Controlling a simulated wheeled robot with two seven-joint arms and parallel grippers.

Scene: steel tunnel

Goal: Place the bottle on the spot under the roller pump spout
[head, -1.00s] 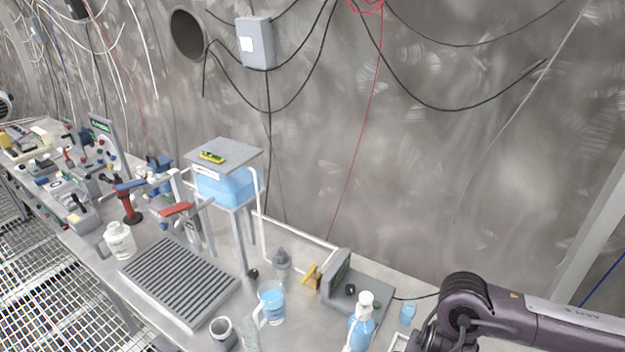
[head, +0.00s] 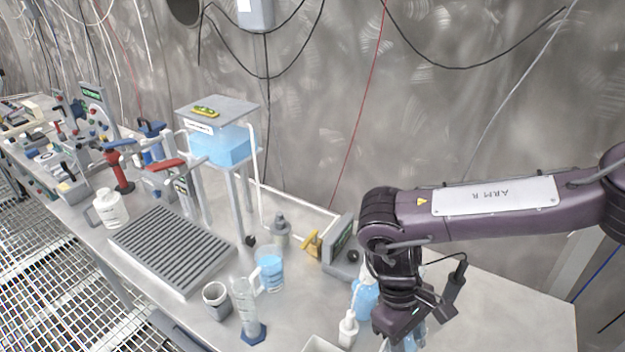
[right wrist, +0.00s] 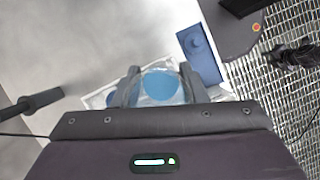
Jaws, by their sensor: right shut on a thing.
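My right gripper (right wrist: 160,85) is shut on a clear round vessel with blue liquid (right wrist: 160,84), seen from above between the two grey fingers; I take it for the bottle. In the head view the arm and wrist cover most of it, and only a pale blue part (head: 411,341) shows below the gripper. A grey bench unit with a dark panel and black knob (head: 343,262) stands just left of my right arm; it may be the roller pump. I cannot make out its spout or the spot under it. My left gripper is not in view.
A blue-filled dispenser bottle (head: 365,299) and a white-topped bottle (head: 348,328) stand close left of my right wrist. A blue-filled jug (head: 268,270), a clear cylinder (head: 245,305) and a grey cup (head: 216,298) stand further left. Bench right of the arm is clear.

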